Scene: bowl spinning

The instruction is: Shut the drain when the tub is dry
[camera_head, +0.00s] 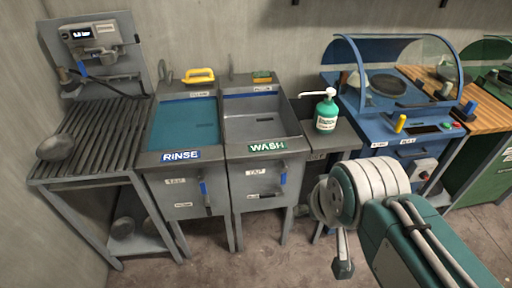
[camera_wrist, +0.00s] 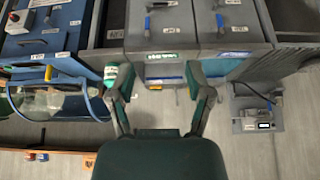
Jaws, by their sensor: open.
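The rinse tub (camera_head: 160,146) at centre left holds a flat teal surface that looks like water. The wash tub (camera_head: 298,124) beside it shows a bare grey inside with no water visible. A blue-handled lever is on each front panel: the rinse lever (camera_head: 203,188) and the wash lever (camera_head: 283,173). In the wrist view, the wash lever (camera_wrist: 148,25) and the rinse lever (camera_wrist: 220,24) show small, near the top edge. My gripper (camera_wrist: 160,78) is open and empty, apart from both levers. In the head view, my gripper (camera_head: 343,262) shows only partly, right of the tubs.
A ribbed drainboard (camera_head: 90,140) with an upturned bowl (camera_head: 55,147) stands at left. A green pump bottle (camera_head: 326,113) stands right of the wash tub. A blue machine (camera_head: 385,125) with a clear hood is further right. Floor in front of the tubs looks free.

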